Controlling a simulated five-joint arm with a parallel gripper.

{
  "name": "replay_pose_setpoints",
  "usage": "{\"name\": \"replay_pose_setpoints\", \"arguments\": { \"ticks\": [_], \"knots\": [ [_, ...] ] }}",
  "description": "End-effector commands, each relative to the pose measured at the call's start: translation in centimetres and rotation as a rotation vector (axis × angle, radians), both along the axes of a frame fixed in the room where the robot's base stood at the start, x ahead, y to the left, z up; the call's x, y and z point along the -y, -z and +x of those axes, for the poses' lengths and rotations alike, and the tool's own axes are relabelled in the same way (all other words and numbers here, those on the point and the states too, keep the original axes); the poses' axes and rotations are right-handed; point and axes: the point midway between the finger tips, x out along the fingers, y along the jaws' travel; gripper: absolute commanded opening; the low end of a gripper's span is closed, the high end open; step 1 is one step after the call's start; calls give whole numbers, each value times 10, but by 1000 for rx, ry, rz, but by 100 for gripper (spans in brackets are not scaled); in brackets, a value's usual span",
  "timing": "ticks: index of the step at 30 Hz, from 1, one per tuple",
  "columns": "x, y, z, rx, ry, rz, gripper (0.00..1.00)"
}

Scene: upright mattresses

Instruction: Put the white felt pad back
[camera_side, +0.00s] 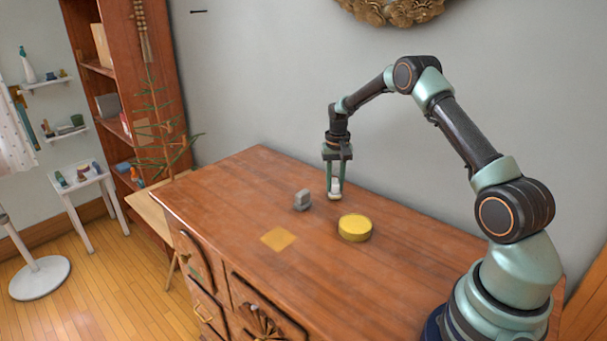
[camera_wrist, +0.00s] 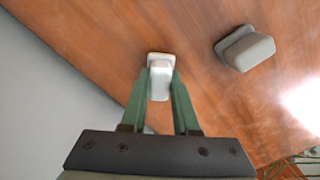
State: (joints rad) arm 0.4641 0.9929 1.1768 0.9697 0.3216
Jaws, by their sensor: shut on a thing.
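A small white block-like piece, which I take for the white felt pad (camera_side: 335,189), is between the fingertips of my gripper (camera_side: 335,182) over the wooden cabinet top. In the wrist view the white pad (camera_wrist: 159,62) has a wider base and a narrower raised part. My gripper's green fingers (camera_wrist: 160,85) are shut on that raised part from both sides. The pad is at or very near the wooden surface; I cannot tell whether it touches. Its underside is hidden.
A grey piece of similar shape (camera_side: 302,200) stands left of my gripper, and in the wrist view (camera_wrist: 247,50) it is at the upper right. A round yellow object (camera_side: 355,228) and a flat yellow square (camera_side: 278,239) are nearer the front. The wall (camera_side: 260,80) rises behind the cabinet top (camera_side: 225,198).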

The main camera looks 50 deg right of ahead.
Motion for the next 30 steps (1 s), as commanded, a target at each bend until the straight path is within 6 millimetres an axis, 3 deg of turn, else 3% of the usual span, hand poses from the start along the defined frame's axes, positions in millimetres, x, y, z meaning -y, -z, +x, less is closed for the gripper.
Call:
{"name": "replay_pose_setpoints", "arguments": {
  "ticks": [6, 7, 9, 10, 22, 30],
  "knots": [
    [0, 4, 0, -1, 0, 1, 0],
    [0, 5, 0, -1, 0, 1, 32],
    [0, 4, 0, 0, 0, 0, 59],
    [0, 4, 0, 0, 0, 0, 64],
    [0, -2, 0, 1, 0, -1, 64],
    [0, -50, 1, 4, 0, -2, 64]
  ]
}}
